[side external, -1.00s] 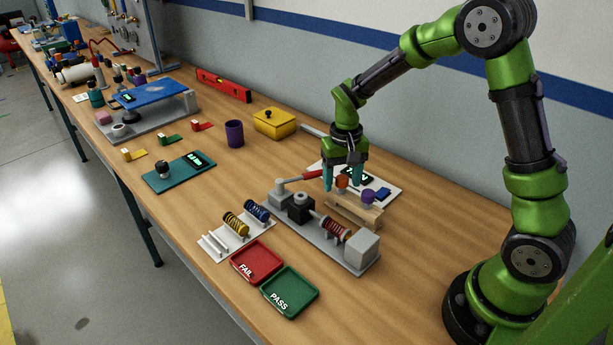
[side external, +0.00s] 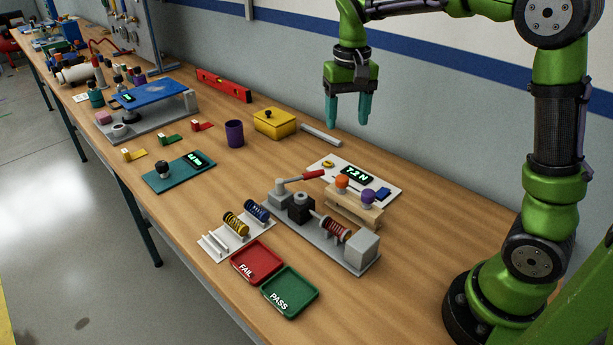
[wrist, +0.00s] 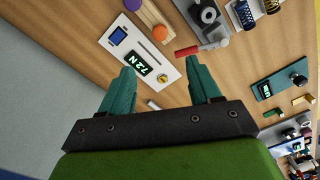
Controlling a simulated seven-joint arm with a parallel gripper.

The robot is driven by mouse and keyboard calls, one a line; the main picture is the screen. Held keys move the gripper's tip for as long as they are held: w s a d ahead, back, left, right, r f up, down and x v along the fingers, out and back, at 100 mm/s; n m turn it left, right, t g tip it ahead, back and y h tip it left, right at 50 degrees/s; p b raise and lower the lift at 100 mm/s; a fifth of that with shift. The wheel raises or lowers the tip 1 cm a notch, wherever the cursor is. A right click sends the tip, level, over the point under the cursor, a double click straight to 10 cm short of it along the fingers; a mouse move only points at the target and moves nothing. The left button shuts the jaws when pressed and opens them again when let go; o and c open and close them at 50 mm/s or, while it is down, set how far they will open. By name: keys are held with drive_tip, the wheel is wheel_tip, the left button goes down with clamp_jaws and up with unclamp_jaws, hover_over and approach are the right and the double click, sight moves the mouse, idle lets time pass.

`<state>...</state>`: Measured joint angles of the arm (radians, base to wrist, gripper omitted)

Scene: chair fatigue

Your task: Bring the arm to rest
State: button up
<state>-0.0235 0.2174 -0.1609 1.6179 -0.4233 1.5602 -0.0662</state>
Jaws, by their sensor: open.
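My gripper (side external: 347,108) is raised well above the bench, its teal fingers pointing down, apart and empty. In the wrist view my gripper (wrist: 158,92) also shows spread fingers with nothing between them. Below it on the bench is a grey test fixture (side external: 345,258) with a red-handled lever (side external: 313,175) and a dark red spring (side external: 337,230). A white panel (side external: 395,190) behind it has a display reading 7.2 N (side external: 356,172). A wooden block (side external: 352,212) holds an orange knob (side external: 342,181) and a purple knob (side external: 368,197). Nothing touches my gripper.
A red FAIL tray (side external: 257,262) and a green PASS tray (side external: 290,291) look empty. A white rack (side external: 215,243) holds a yellow and a blue spring. A purple cup (side external: 235,134) and yellow box (side external: 275,123) stand farther back. The air around my gripper is clear.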

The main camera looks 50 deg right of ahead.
drive_tip(key=s+a+n+t+y, duration=0.1)
drive_tip(key=s+a+t, duration=0.2)
drive_tip(key=s, duration=0.5)
drive_tip(key=s+a+r+n+t+y, duration=0.1)
drive_tip(key=s+a+t, duration=0.3)
drive_tip(key=s, duration=0.4)
drive_tip(key=shift+a+r, duration=0.3)
drive_tip(key=shift+a, duration=0.1)
idle(0.3)
